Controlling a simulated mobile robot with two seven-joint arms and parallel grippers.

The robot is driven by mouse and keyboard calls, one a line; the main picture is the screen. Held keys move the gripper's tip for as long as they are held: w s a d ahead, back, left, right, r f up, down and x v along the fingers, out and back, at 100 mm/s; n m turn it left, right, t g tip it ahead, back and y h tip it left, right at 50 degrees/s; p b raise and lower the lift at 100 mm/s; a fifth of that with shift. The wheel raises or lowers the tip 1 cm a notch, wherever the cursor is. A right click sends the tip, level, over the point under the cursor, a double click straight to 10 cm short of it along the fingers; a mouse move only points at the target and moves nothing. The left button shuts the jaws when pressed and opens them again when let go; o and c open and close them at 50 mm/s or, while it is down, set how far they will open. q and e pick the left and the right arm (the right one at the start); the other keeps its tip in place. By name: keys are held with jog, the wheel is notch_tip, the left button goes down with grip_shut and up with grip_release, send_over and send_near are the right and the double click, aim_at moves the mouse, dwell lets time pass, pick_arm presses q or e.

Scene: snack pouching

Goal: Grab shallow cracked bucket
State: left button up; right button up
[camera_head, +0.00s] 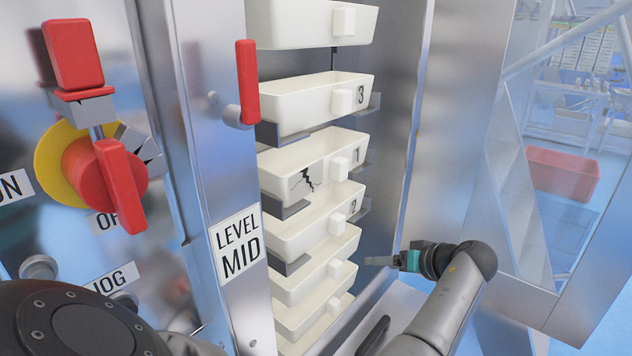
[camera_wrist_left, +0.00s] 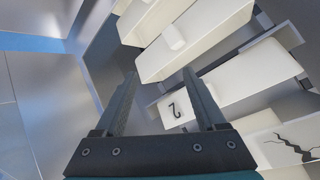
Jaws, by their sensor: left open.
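The cracked bucket (camera_head: 280,180) is a cream-white, shallow bin with a black crack on its front, a square white knob and the number 1. It sits on its ledge in the stack, and its cracked front also shows at the lower right of the left wrist view (camera_wrist_left: 272,148). My left gripper (camera_head: 368,261) is to the right of the stack and lower than the cracked bucket, apart from it. Its two fingers are spread and empty in the left wrist view (camera_wrist_left: 160,78). My right gripper is not in view.
Bucket 2 (camera_head: 300,238) is just below the cracked one, and bucket 3 (camera_head: 300,106) is above. More buckets stack above and below. A metal post with a "LEVEL MID" label (camera_head: 238,247) and red handle (camera_head: 249,82) borders the left.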

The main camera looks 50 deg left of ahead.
pick_arm(q)
notch_tip(320, 180, up, 15)
jog(key=w+n+g+y, duration=0.1)
jog(key=w+n+y, duration=0.1)
jog(key=n, duration=0.3)
jog(key=n+g+y, duration=0.1)
jog(key=n+g, duration=0.1)
jog(key=n, duration=0.2)
send_near(345, 165)
jog(key=x, duration=0.1)
jog(key=p+x, duration=0.1)
jog(key=x, duration=0.2)
jog(key=shift+w+a+r, duration=0.15)
jog(key=shift+a+r, duration=0.15)
jog(key=shift+a, duration=0.05)
jog(key=x, duration=0.2)
jog(key=p+x, duration=0.1)
jog(key=x, duration=0.2)
jog(key=shift+d+f, duration=0.1)
jog(key=shift+f, duration=0.3)
grip_shut()
